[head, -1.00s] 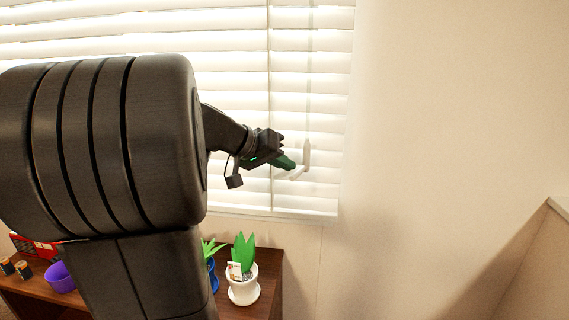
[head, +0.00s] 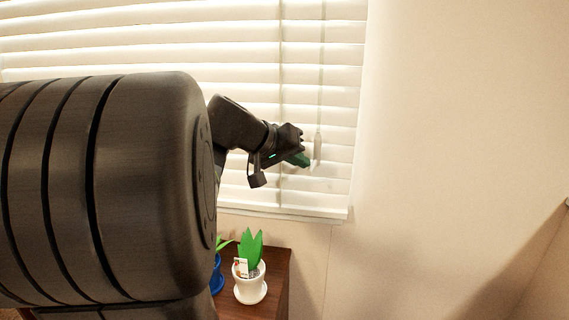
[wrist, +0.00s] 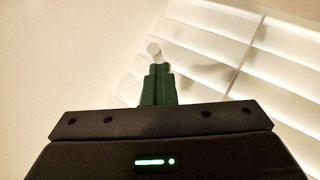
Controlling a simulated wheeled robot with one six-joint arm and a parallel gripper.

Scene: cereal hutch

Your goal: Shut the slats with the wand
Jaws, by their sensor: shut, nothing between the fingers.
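The window blind has wide white slats (head: 225,72) with bright bands between them; they also show in the wrist view (wrist: 215,47). The pale wand (head: 317,148) hangs near the blind's right edge. My gripper (head: 307,161) has green fingers and is close beside the wand's lower end. In the wrist view the fingers of my gripper (wrist: 158,84) are shut with nothing between them. The wand's round white end (wrist: 153,50) shows just beyond the fingertips. I cannot tell whether they touch.
A wooden cabinet (head: 276,279) stands below the window. On it are a white pot (head: 250,289) with a green plant (head: 252,246) and a partly hidden blue pot (head: 216,277). The bare wall (head: 450,120) to the right is clear. My arm hides much of the left side.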

